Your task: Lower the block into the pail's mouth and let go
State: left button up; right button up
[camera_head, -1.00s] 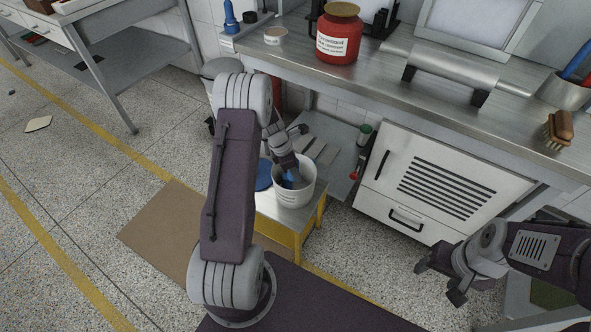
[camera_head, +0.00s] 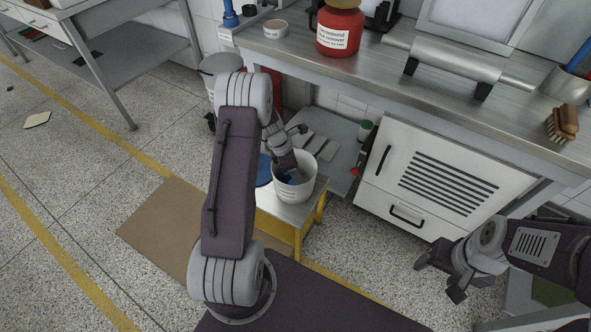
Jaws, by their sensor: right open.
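The white pail (camera_head: 294,190) stands on a small yellow-legged stand (camera_head: 290,216) below the bench. My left arm reaches down from the front, and my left gripper (camera_head: 289,172) is at the pail's mouth with its tips inside the rim. A small blue piece, likely the block (camera_head: 294,177), shows at the tips inside the pail. The pail wall and the gripper hide most of it, so I cannot tell whether the fingers still hold it. My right gripper (camera_head: 439,278) is open and empty at the lower right, well apart from the pail.
A blue round item (camera_head: 264,171) lies left of the pail on the stand. A white cabinet (camera_head: 440,180) stands to the right. The steel bench (camera_head: 390,75) above carries a red jar (camera_head: 340,32) and a brush (camera_head: 563,122). Open floor lies to the left.

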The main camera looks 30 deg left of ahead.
pick_arm(q)
jog(key=p+v, duration=0.2)
jog(key=v, duration=0.6)
jog(key=shift+r+p, duration=0.3)
jog(key=shift+p, duration=0.1)
jog(key=shift+s+a, duration=0.1)
jog(key=w+d+r+m, duration=0.2)
jog(key=d+r, duration=0.4)
jog(key=s+d+r+m, duration=0.4)
jog(key=s+d+m, duration=0.3)
jog(key=s+f+m+g+y, duration=0.1)
jog(key=s+f+m+y, duration=0.1)
jog(key=s+m, duration=1.2)
notch_tip(320, 180, up, 17)
jog(key=w+m+p, duration=0.1)
jog(key=m+p, duration=0.2)
jog(key=p, duration=1.4)
jog(key=shift+w+a, duration=0.25)
jog(key=shift+w, duration=0.1)
